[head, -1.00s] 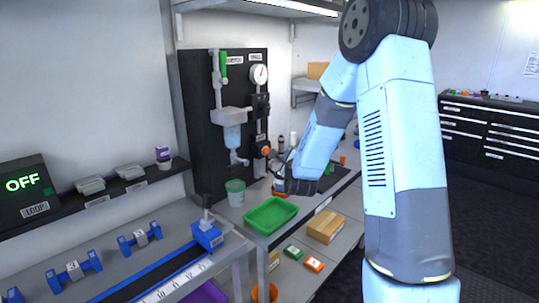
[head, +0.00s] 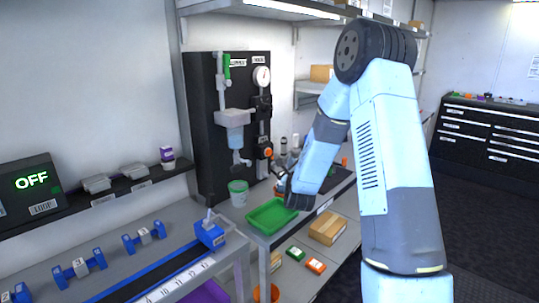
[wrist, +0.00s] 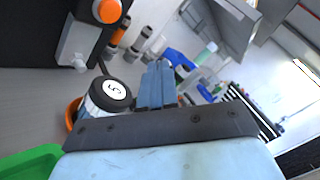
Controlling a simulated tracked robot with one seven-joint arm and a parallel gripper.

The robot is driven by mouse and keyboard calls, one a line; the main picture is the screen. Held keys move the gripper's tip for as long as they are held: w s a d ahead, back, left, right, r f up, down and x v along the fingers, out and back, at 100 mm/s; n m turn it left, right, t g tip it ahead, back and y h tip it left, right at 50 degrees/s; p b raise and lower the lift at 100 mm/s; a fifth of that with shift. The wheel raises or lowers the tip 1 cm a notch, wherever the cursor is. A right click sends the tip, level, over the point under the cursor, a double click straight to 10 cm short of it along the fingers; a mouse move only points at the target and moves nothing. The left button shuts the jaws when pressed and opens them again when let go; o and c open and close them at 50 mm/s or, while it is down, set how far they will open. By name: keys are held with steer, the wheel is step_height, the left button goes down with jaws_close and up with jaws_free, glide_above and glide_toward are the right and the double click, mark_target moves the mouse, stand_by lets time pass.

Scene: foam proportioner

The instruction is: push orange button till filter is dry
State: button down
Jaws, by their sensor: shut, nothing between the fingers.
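The orange button (head: 268,152) is on a grey block low on the right side of the black panel (head: 207,140). It shows at the top left of the wrist view (wrist: 107,11). The filter, a clear bluish bowl (head: 235,139) under a grey head, hangs on the panel left of the button. Whether it is wet inside is too small to tell. My gripper's blue fingers (wrist: 156,82) are together and empty in the wrist view, apart from the button, to its lower right. In the head view my wrist hides most of the gripper, below and right of the button.
A green tray (head: 271,216) and a green-rimmed bucket (head: 238,192) stand below the panel. A round gauge (head: 261,76) is above the button. Dark cylinders (wrist: 131,48) stand behind.

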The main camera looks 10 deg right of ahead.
steer(key=w+a, duration=0.4)
steer(key=w, duration=0.2)
steer(key=shift+w+a, duration=0.25)
steer(key=shift+a, duration=0.1)
stand_by(0.9)
steer(key=shift+w+a+r, duration=0.1)
steer(key=shift+w+a, duration=0.4)
steer(key=shift+w, duration=0.15)
stand_by(2.0)
stand_by(0.3)
steer(key=shift+s+d, duration=0.5)
steer(key=shift+s, duration=0.2)
steer(key=shift+s+d, duration=0.75)
steer(key=shift+s, duration=0.25)
steer(key=shift+s+d, duration=0.7)
steer(key=shift+s, duration=0.3)
